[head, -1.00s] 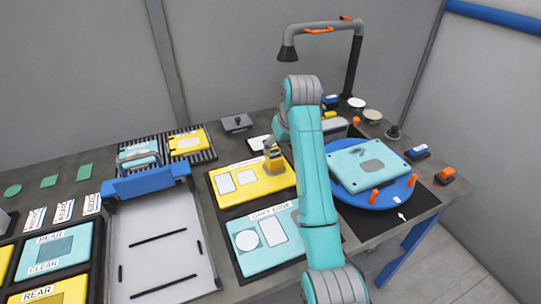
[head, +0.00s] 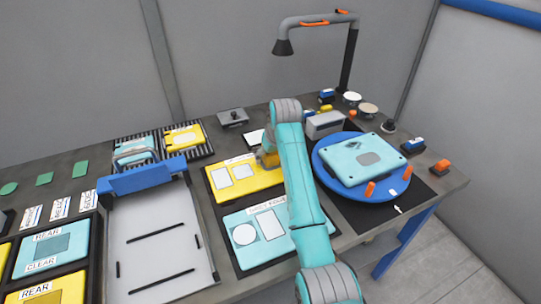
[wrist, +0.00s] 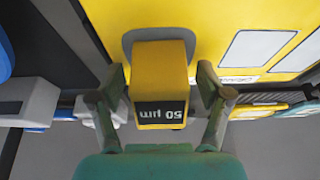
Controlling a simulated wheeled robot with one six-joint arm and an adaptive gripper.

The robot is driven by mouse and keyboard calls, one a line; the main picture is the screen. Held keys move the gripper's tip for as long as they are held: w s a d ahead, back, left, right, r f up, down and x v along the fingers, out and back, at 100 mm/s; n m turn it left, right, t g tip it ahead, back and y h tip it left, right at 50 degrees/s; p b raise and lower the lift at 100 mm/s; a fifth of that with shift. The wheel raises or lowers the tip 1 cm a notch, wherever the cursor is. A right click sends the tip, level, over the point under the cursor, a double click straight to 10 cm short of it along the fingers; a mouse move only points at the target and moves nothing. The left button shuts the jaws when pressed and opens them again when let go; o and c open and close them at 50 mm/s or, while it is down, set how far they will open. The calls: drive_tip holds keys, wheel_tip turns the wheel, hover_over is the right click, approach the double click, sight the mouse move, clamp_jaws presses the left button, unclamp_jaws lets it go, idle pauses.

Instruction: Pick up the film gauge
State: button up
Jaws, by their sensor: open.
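The film gauge is a yellow block with a dark "50 µm" label, which reads upside down in the wrist view (wrist: 158,85). A grey rounded part shows behind its far end. In the head view the gauge (head: 269,158) is small, by the right end of the yellow panel, partly hidden by my arm. My gripper (wrist: 160,78) is open, with one finger on each side of the gauge. A gap shows on both sides, so the fingers do not appear to hold it. In the head view my arm hides the fingers.
The yellow panel (head: 231,192) and a teal panel (head: 255,252) lie left of my arm. A blue turntable (head: 347,200) carrying a teal plate is at the right. A grey box (head: 326,124) stands close to my arm. A lamp (head: 283,47) overhangs the back.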

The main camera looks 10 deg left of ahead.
clamp_jaws()
drive_tip(key=shift+r, duration=0.1)
